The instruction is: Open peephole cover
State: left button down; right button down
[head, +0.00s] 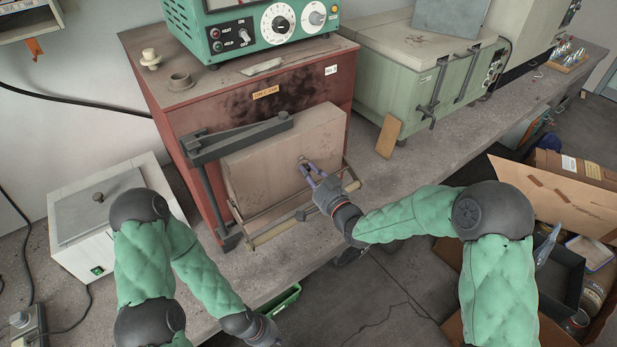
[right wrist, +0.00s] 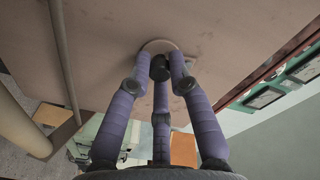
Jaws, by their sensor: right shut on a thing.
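The peephole cover (right wrist: 158,46) is a small pale round disc with a dark knob, set on the furnace door's beige face. In the head view, the cover (head: 303,159) is mostly hidden behind my fingers. The door (head: 258,168) stands on the front of the red furnace (head: 185,113). My right gripper (head: 307,172) is at the cover, and in the right wrist view its purple fingers (right wrist: 160,72) are shut around the dark knob. My left gripper (head: 270,338) is low at the bottom edge, away from the door; its fingers are barely visible.
A dark lever arm (head: 235,139) crosses the door's upper left. A tan handle bar (head: 285,228) runs below the door. A white lidded box (head: 85,235) stands left, and a green furnace (head: 390,75) right. Open cardboard boxes (head: 560,190) lie at the right.

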jog(key=n+b, duration=0.3)
jog(key=b, duration=0.1)
jog(key=w+d+r+n+b, duration=0.1)
jog(key=n+b, duration=0.3)
jog(key=d+n+y+b, duration=0.1)
jog(key=n+b, duration=0.3)
jog(key=shift+w+r, duration=0.15)
jog(key=shift+w+r+n+b, duration=0.1)
jog(key=shift+r+n+b, duration=0.2)
jog(key=shift+n+b, duration=0.65)
jog(key=shift+r+n+b, duration=0.25)
jog(key=shift+n+b, duration=0.6)
jog(key=shift+n, duration=0.2)
jog(key=c, duration=1.1)
grip_release()
jog(key=shift+c, duration=0.2)
jog(key=shift+d, duration=0.1)
send_near(309, 155)
jog(key=v, duration=0.5)
jog(key=shift+s+d+f, duration=0.2)
jog(key=shift+s+d, duration=0.05)
jog(key=shift+s, duration=0.05)
